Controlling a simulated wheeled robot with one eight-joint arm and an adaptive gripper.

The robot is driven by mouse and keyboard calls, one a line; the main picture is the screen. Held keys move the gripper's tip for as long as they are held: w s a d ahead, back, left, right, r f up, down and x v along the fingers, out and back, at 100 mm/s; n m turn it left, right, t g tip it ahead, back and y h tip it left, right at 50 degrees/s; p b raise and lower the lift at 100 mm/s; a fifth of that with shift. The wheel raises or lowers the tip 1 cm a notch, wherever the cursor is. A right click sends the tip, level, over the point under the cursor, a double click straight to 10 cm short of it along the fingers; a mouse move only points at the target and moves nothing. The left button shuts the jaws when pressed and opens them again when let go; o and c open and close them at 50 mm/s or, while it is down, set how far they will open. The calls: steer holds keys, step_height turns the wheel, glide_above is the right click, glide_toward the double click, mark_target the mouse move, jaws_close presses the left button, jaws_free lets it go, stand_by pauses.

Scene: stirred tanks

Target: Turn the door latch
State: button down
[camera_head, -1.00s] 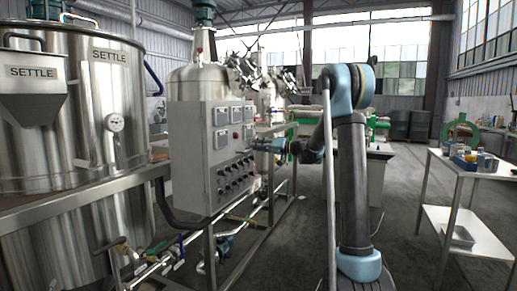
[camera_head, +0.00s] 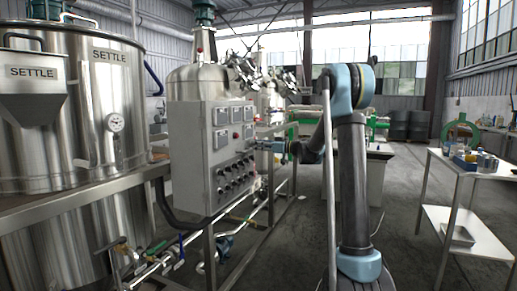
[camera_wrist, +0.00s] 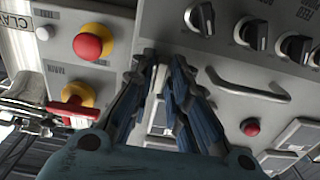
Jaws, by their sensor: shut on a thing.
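A grey control cabinet (camera_head: 188,150) stands left of my arm, its front set with gauges and dark knobs. My gripper (camera_head: 262,146) is at its front, near the right side. In the wrist view my gripper (camera_wrist: 162,62) has its two dark fingers close together against the light grey panel (camera_wrist: 170,25). They are shut on a small part that the fingertips mostly hide; it appears to be the door latch. I cannot tell the latch's angle.
In the wrist view, a red button (camera_wrist: 92,42), a red switch (camera_wrist: 72,108) and a curved handle (camera_wrist: 246,86) lie near my fingers. Black knobs (camera_wrist: 252,34) line the top right. A steel tank (camera_head: 105,110) stands left; a side table (camera_head: 475,165) stands right.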

steer(key=shift+f, duration=0.15)
stand_by(0.3)
steer(key=c, duration=1.7)
jaws_free()
steer(key=shift+d, duration=0.1)
steer(key=v, duration=1.1)
steer(key=shift+s+d, duration=0.1)
steer(key=shift+d, duration=0.25)
steer(key=shift+s, duration=0.1)
